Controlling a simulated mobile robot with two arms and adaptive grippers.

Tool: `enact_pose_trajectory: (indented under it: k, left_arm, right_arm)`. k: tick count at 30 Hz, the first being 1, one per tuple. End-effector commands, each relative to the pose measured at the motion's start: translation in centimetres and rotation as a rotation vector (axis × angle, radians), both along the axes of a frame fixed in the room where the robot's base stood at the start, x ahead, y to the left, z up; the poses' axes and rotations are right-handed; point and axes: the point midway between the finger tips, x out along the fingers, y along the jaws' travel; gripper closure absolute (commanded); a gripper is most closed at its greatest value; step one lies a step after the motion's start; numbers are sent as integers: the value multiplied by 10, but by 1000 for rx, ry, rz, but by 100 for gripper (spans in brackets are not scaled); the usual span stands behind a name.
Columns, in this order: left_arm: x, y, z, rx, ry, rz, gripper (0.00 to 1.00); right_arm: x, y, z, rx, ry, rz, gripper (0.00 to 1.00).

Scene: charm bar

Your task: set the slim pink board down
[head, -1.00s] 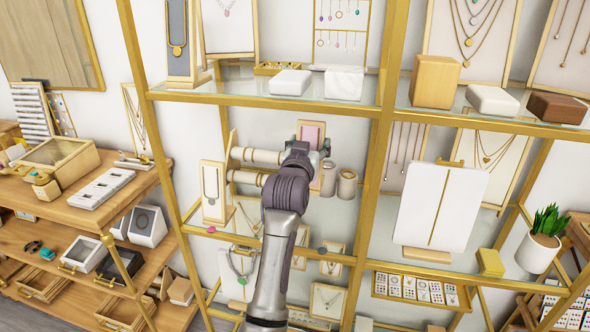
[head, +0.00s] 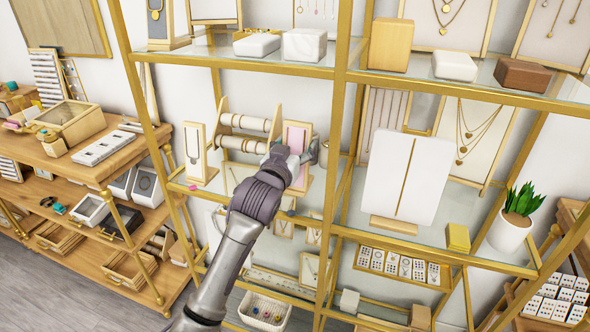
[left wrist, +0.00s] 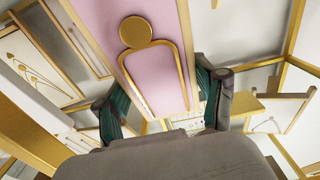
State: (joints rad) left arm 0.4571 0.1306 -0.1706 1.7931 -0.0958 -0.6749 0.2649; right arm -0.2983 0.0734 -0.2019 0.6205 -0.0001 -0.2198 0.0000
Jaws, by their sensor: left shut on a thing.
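The slim pink board (head: 298,139) has a pale wooden frame and stands roughly upright over the middle glass shelf (head: 335,192) in the head view. My left gripper (head: 288,162) is in front of it and hides part of it. In the left wrist view the pink board (left wrist: 113,14) carries a gold necklace outline with a round disc. It passes between the two fingers of my left gripper (left wrist: 162,105), which are shut on its sides. I cannot tell whether the board's foot touches the shelf. My right gripper is not in view.
A necklace stand (head: 196,150) is farther left. A gold post (head: 350,110) and the upper shelf edge (head: 240,66) bound the space.

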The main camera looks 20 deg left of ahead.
Motion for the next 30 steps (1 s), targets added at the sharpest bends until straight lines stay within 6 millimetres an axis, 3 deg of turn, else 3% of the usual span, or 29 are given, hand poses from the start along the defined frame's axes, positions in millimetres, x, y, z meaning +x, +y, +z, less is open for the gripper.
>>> enact_pose_trajectory:
  k: [5, 12, 24, 25, 28, 30]
  left_arm:
    - [0, 0, -16, -1, 0, 0, 96]
    - [0, 0, -45, -2, -3, 0, 96]
    - [0, 0, -51, -1, -4, 0, 96]
    - [0, 0, -51, -1, -2, 0, 26]
    - [0, 0, -51, -1, -2, 0, 9]
    - [0, 0, -50, -1, -2, 0, 5]
  right_arm:
    - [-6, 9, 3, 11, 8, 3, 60]
    - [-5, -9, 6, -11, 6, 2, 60]
    - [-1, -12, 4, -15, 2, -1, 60]
    - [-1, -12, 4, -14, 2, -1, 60]
    - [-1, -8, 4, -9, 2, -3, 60]
    - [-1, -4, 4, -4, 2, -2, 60]
